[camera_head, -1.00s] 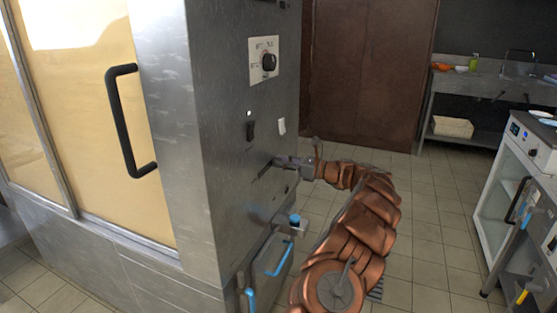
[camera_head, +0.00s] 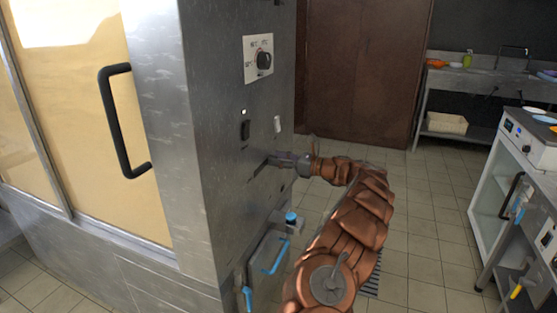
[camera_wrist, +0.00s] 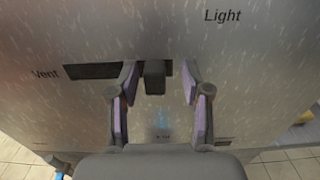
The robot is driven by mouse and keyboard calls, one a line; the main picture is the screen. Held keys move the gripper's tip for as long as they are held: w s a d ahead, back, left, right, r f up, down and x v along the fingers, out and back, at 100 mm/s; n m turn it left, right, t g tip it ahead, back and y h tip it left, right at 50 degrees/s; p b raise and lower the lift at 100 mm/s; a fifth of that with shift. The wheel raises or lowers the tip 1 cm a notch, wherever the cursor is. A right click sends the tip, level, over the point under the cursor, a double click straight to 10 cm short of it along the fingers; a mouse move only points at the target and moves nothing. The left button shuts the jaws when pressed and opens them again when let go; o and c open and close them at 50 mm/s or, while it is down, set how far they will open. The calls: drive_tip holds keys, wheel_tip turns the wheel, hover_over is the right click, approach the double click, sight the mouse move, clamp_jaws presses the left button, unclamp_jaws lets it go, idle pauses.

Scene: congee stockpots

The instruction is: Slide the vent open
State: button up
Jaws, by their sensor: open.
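The vent control is on the steel side panel of a tall cabinet. In the wrist view a dark horizontal slot (camera_wrist: 92,71) lies beside the word "Vent", and a dark slider tab (camera_wrist: 154,82) stands out near the slot's right end. My gripper (camera_wrist: 158,84) is open, with one finger left of the tab and one right of it. Whether either finger touches the tab is unclear. In the head view my gripper (camera_head: 280,160) is at the panel, beside the slot (camera_head: 261,168); the fingertips are small there and the tab cannot be made out.
Above the slot are a dial (camera_head: 263,60), a black switch (camera_head: 245,130) and a light switch (camera_head: 277,124). Below it are a blue-topped valve (camera_head: 291,218) and a blue handle (camera_head: 276,258). A white cabinet (camera_head: 500,180) stands right; open tiled floor lies between.

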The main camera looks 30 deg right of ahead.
drive_tip(key=v, duration=1.2)
idle(0.4)
